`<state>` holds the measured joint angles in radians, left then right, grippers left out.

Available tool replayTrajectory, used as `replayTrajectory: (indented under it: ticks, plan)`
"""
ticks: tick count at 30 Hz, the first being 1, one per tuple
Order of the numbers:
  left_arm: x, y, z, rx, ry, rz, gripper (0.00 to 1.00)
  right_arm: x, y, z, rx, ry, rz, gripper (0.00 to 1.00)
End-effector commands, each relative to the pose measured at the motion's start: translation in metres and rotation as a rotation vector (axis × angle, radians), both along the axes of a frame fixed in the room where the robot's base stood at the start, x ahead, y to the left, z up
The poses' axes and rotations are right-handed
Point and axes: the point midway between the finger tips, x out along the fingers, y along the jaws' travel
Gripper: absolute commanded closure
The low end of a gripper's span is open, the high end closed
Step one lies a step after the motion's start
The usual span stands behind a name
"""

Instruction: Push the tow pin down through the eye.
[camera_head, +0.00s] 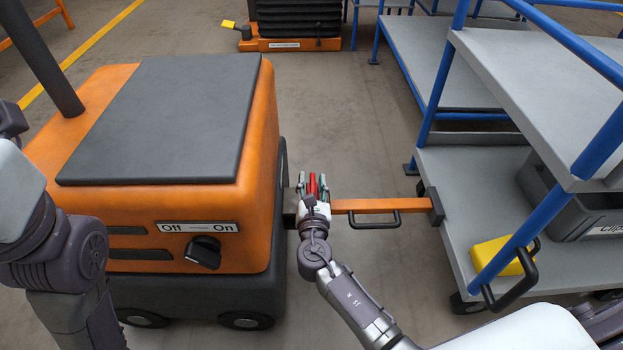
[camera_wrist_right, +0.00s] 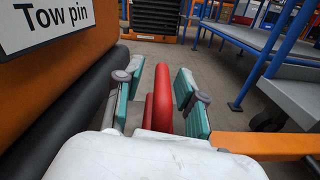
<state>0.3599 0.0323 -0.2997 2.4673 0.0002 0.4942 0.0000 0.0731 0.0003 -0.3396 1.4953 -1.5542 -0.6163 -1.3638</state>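The red tow pin (camera_head: 313,185) stands at the side of the orange tug (camera_head: 262,150), where the cart's orange drawbar (camera_head: 365,205) meets it. My right gripper (camera_head: 313,186) is at the pin, its fingers apart on either side. In the right wrist view the red pin (camera_wrist_right: 162,100) rises between the teal finger pads of the gripper (camera_wrist_right: 160,92), with a visible gap on the left; contact on the right is unclear. The eye and the pin's lower end are hidden behind my gripper. My left arm shows at the left edge; its gripper is out of view.
The grey cart (camera_head: 470,190) with blue rails stands at right, holding a yellow block (camera_head: 500,258) and a grey bin (camera_head: 585,215). A black handle (camera_head: 378,221) hangs from the drawbar. A "Tow pin" sign (camera_wrist_right: 45,22) is on the tug. Floor beyond the drawbar is clear.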

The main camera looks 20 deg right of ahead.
Motion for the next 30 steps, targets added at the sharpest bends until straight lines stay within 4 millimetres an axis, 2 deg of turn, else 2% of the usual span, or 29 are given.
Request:
replayTrajectory:
  ticks: [9,15,21,30]
  plan:
    - [0.0,0.0,0.0,0.0,0.0,0.0,0.55,-0.065,0.019,-0.001,0.002,0.003,0.003,0.61]
    - [0.0,0.0,0.0,0.0,-0.001,0.0,0.55,-0.093,0.028,-0.001,0.002,0.003,0.003,0.61]
    - [0.0,0.0,0.0,0.001,-0.001,0.0,0.55,-0.102,0.03,-0.001,0.001,0.001,0.001,0.61]
    - [0.0,0.0,0.0,0.001,-0.001,0.0,0.55,-0.102,0.03,-0.001,0.001,0.001,0.001,0.61]
